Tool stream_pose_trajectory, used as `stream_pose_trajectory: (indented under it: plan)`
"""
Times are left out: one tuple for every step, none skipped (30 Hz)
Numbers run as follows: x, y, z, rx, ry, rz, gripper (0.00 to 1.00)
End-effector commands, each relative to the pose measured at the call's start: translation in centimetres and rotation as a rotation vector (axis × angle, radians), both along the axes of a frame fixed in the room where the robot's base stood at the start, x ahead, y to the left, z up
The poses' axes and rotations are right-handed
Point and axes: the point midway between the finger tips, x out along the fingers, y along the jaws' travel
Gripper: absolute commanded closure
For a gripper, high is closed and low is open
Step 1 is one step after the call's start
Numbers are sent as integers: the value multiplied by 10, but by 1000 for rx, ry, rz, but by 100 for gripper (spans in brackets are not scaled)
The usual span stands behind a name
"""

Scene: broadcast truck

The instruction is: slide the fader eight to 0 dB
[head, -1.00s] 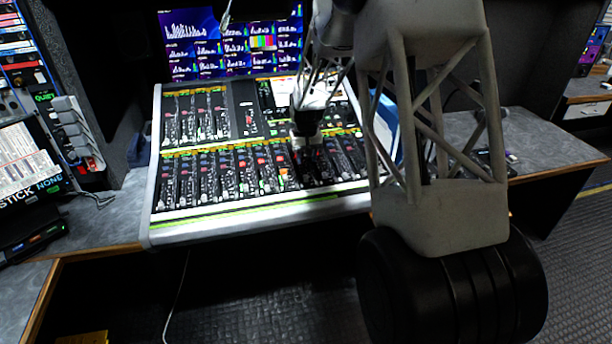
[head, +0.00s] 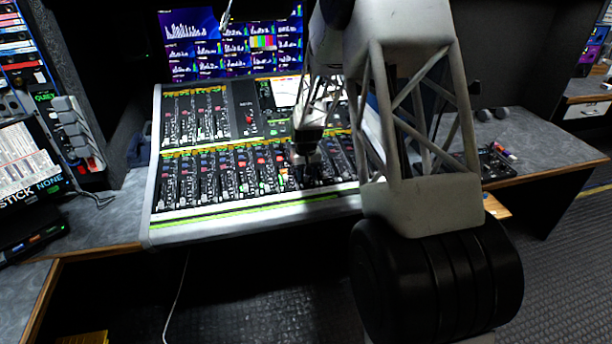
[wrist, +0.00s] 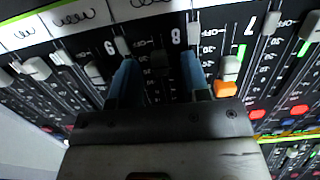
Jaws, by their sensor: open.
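The mixing console (head: 250,210) slopes below the monitor in the head view, with a lower bank of faders. My gripper (head: 304,178) is low over that bank, right of its middle.
Neighbouring fader caps stand close on both sides, a grey one (wrist: 92,73) near the 9 and a pale one (wrist: 230,69) near the 7. An orange button (wrist: 225,89) is beside the right finger. A monitor (head: 235,42) stands behind the console.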

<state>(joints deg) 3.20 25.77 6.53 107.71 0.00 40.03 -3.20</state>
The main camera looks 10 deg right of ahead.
Motion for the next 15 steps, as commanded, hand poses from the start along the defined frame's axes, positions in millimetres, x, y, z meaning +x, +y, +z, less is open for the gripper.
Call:
stream_pose_trajectory:
  plan:
    - [0,0,-3,0,0,0,57]
    - [0,0,-4,0,-1,0,57]
    - [0,0,-6,0,-1,0,57]
    - [0,0,-6,0,-1,0,57]
    - [0,0,-7,0,-1,0,57]
    - [0,0,-7,0,-1,0,57]
    - [0,0,-8,0,-1,0,57]
    - [0,0,-8,0,-1,0,57]
    - [0,0,-8,0,-1,0,57]
    - [0,0,-8,0,-1,0,57]
    - [0,0,-8,0,-1,0,57]
    - [0,0,-8,0,-1,0,57]
    - [0,0,-8,0,-1,0,57]
    - [0,0,-8,0,-1,0,59]
    - [0,0,-8,0,-1,0,65]
